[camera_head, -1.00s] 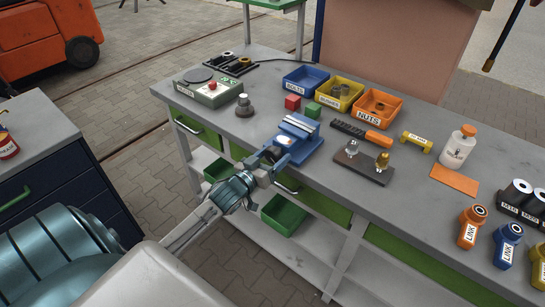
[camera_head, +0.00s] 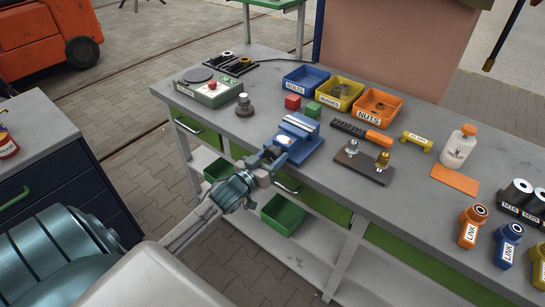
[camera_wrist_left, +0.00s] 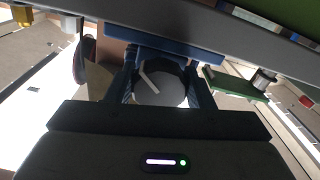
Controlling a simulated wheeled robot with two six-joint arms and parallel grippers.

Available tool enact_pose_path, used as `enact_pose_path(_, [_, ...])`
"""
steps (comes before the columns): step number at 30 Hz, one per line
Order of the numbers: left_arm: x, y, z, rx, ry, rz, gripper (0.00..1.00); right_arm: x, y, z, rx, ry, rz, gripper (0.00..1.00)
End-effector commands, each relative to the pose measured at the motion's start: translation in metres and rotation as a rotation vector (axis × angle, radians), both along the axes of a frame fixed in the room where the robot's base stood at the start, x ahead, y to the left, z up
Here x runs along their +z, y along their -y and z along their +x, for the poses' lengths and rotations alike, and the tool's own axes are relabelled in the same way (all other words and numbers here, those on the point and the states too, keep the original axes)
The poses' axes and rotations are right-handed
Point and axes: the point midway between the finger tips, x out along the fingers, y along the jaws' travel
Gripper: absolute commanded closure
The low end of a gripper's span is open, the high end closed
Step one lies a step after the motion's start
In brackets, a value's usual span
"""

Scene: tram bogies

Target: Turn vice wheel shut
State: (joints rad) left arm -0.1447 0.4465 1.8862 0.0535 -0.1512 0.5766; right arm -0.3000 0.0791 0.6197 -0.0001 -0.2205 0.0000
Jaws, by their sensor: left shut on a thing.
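The blue vice (camera_head: 300,138) stands at the front edge of the grey workbench. Its wheel is at the vice's front end, mostly hidden by my gripper in the head view. My left gripper (camera_head: 270,159) reaches in from the lower left and is shut on the vice wheel. In the left wrist view, the dark round wheel (camera_wrist_left: 163,82) with a pale bar across it sits between my two fingers. The blue vice body (camera_wrist_left: 165,40) shows above it. My right gripper is not in view.
Red and green cubes (camera_head: 293,102) lie behind the vice. Blue, yellow and orange bins (camera_head: 376,107) stand further back. A dark plate with two fittings (camera_head: 362,165) lies to the right.

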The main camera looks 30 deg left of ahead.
Motion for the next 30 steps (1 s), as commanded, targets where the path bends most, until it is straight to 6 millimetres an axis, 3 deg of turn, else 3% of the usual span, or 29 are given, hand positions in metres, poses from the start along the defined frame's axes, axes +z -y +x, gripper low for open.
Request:
enact_pose_path(18, [-0.001,-0.003,0.0,0.0,0.034,0.451,0.75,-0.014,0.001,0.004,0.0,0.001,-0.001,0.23])
enact_pose_path(30, [0.0,-0.003,0.0,0.0,0.046,0.597,0.75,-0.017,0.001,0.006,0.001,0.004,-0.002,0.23])
